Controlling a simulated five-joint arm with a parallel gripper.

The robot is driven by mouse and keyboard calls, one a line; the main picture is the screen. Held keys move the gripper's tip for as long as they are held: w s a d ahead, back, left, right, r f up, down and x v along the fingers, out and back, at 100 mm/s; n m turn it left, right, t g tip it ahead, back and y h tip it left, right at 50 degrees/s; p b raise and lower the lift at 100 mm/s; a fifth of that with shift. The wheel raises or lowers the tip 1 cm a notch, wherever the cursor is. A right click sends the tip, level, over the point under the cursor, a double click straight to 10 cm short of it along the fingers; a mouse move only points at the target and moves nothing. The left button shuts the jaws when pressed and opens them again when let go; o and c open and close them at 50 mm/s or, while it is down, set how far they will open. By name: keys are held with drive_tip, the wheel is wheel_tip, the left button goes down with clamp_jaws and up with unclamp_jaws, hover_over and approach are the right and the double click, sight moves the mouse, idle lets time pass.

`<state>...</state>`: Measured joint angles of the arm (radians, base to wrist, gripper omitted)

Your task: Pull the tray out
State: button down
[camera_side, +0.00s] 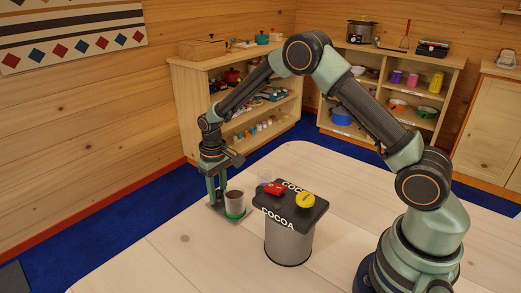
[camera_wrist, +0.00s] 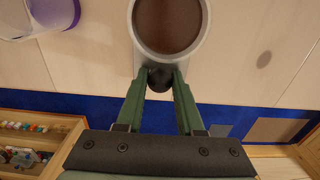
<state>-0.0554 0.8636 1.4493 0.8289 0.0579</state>
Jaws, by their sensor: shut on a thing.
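A small grey tray (camera_side: 217,211) lies on the table at the left edge in the side view. My gripper (camera_side: 216,194) is beside the cup. In the wrist view my gripper (camera_wrist: 161,80) is shut on a dark rounded handle (camera_wrist: 160,77) at the tray's near end. The fingertips partly hide the handle.
A grey canister (camera_side: 289,244) with a black COCOA top stands right of the cup, carrying a red piece (camera_side: 273,188) and a yellow piece (camera_side: 305,201). A clear, purple-marked container (camera_wrist: 45,14) is at upper left in the wrist view. Shelves (camera_side: 240,105) stand behind the table.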

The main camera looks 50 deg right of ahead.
drive_tip(key=c, duration=0.6)
unclamp_jaws()
drive_tip(key=shift+o, duration=0.2)
drive_tip(key=shift+r, duration=0.15)
drive_tip(key=shift+r, duration=2.9)
drive_tip(key=shift+r, duration=0.2)
drive_tip(key=s+r+t, duration=0.1)
drive_tip(key=s+r, duration=0.2)
drive_tip(key=r, duration=0.5)
drive_tip(key=s+d+r+t, duration=0.1)
drive_tip(key=s+r, duration=0.3)
drive_tip(key=s, duration=0.4)
drive_tip(key=s+d+r+t, duration=0.1)
drive_tip(key=s+r+t, duration=0.2)
drive_tip(key=s, duration=0.6)
wheel_tip(320, 180, up, 2)
drive_tip(key=shift+s+d+r+t, duration=0.1)
drive_tip(key=shift+s+d+t, duration=0.15)
drive_tip(key=shift+d+t, duration=0.1)
